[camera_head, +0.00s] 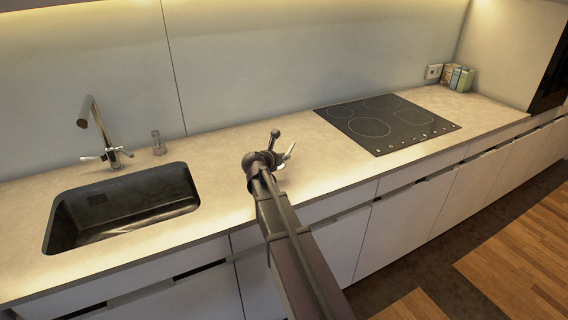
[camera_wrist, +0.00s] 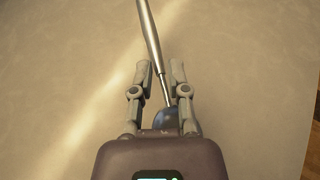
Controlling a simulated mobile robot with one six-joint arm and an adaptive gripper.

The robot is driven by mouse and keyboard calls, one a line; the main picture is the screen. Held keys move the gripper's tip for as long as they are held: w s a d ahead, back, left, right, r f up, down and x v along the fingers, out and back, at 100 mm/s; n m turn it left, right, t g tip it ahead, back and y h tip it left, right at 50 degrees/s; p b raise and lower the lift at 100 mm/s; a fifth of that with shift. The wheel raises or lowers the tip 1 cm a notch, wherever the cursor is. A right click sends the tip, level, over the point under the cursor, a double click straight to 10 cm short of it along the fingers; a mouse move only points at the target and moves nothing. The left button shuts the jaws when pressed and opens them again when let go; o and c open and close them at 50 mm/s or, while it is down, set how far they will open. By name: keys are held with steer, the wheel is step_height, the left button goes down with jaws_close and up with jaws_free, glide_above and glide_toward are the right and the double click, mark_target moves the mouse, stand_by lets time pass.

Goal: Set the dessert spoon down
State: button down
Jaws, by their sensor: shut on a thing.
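The dessert spoon (camera_wrist: 149,32) shows in the wrist view as a shiny metal handle running up past the fingertips, tilted to the left. Its bowl lies low between the finger bases, partly hidden by my gripper's body. My gripper (camera_wrist: 161,68) is shut on the spoon, with a finger on each side of it. In the head view my gripper (camera_head: 280,155) is over the pale countertop (camera_head: 225,150), between sink and hob. The spoon is too small there to make out clearly. I cannot tell whether the spoon touches the counter.
A dark sink (camera_head: 125,207) with a tap (camera_head: 97,125) is on the left, with a small glass (camera_head: 158,143) behind it. A black hob (camera_head: 388,122) is on the right. The counter around my gripper is clear.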

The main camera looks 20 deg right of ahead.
steer(key=shift+w, duration=0.1)
steer(key=shift+w+d, duration=0.15)
steer(key=shift+w, duration=0.1)
steer(key=shift+w+d+f+b, duration=0.1)
steer(key=shift+w+f+b, duration=0.05)
steer(key=shift+f+b, duration=0.35)
steer(key=shift+w+d+f+b, duration=0.1)
steer(key=shift+f+b, duration=0.35)
steer(key=shift+b, duration=0.05)
steer(key=shift+a+f+b, duration=0.1)
steer(key=shift+f+b, duration=0.75)
steer(key=shift+f, duration=0.1)
steer(key=c, duration=0.6)
jaws_free()
